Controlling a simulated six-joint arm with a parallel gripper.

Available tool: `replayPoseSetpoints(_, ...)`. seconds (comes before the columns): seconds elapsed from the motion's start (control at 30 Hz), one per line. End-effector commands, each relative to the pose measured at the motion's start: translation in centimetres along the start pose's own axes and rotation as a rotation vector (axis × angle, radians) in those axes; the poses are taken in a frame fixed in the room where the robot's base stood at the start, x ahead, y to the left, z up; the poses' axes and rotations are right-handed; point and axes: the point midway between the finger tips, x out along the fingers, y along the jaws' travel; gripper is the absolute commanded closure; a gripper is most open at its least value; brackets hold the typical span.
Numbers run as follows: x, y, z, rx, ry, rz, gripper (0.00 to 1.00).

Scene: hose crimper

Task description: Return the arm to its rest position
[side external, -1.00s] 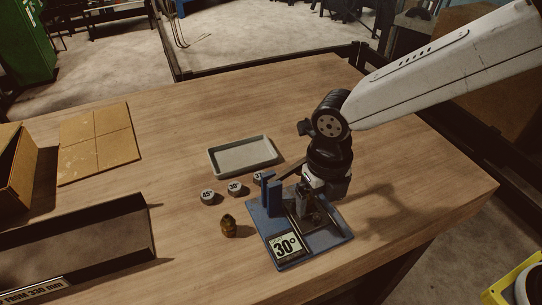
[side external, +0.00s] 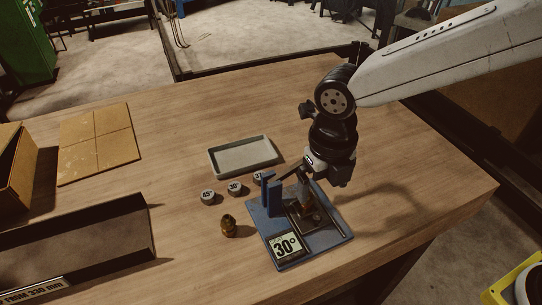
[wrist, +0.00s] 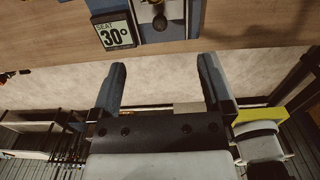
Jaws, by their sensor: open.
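My gripper (wrist: 160,85) shows in the wrist view with its two blue fingers wide apart and nothing between them. In the side view my gripper (side external: 308,178) is just above the blue crimper fixture (side external: 329,227), which bears a sign (side external: 286,246) reading 30°. A small brassy fitting stands in the fixture below my gripper, partly hidden.
A brass fitting (side external: 228,226) stands left of the fixture. Several round marked discs (side external: 208,196) and a grey tray (side external: 243,156) lie behind it. The table's right side is clear.

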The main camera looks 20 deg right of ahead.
Motion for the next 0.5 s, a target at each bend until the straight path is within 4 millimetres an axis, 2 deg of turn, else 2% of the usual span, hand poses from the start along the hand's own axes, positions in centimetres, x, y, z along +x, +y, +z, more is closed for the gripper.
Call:
replayPoseSetpoints(0.27,0.1,-0.4,0.1,0.039,-0.002,0.001,0.00)
replayPoseSetpoints(0.5,0.5,-2.6,0.5,0.277,-0.015,0.012,0.00)
